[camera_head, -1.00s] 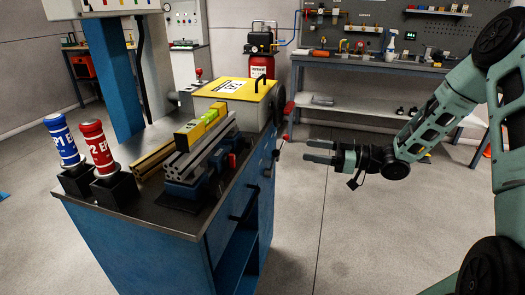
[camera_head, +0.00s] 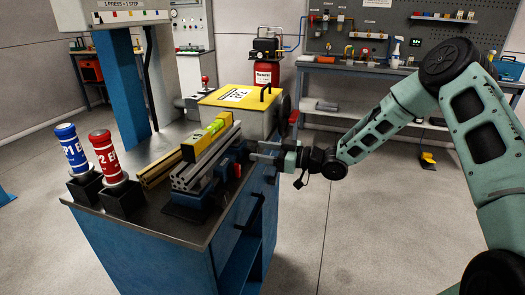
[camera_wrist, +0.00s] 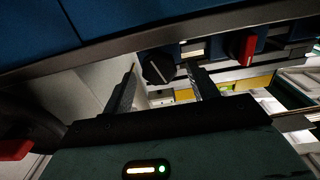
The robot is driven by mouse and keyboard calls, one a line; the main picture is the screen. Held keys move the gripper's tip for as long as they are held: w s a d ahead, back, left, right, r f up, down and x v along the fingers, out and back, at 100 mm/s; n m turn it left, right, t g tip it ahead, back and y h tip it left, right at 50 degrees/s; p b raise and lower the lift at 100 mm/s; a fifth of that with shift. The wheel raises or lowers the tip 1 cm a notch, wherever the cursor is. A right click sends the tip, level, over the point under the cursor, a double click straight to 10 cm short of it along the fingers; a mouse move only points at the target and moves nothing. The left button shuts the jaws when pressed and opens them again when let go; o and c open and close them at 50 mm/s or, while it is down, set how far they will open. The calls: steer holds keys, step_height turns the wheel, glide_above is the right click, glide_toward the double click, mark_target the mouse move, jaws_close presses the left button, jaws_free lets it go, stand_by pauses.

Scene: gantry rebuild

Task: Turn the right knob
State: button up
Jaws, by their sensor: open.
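In the wrist view a round black knob (camera_wrist: 158,66) with a white pointer line shows between the fingertips of my gripper (camera_wrist: 162,72). My gripper is open and empty, and I cannot tell whether a finger touches the black knob. In the head view my gripper (camera_head: 254,151) reaches left to the right side of the bench. A small red part (camera_head: 237,170) shows left of and below the fingertips. The black knob cannot be made out in the head view.
The blue bench (camera_head: 222,262) carries a yellow level (camera_head: 206,138) on metal profiles, blue and red cylinders (camera_head: 104,157), and a yellow-topped box (camera_head: 236,98). Black handles (camera_head: 252,212) stick out of its side.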

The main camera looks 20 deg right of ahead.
steer(key=shift+w+a, duration=0.1)
steer(key=c, duration=1)
steer(key=shift+m, duration=0.3)
steer(key=m+p, duration=0.2)
steer(key=m, duration=0.1)
steer(key=shift+r, duration=0.1)
steer(key=shift+w+m+p, duration=0.1)
steer(key=shift+m+p, duration=0.7)
steer(key=shift+m, duration=1.2)
steer(key=o, duration=1)
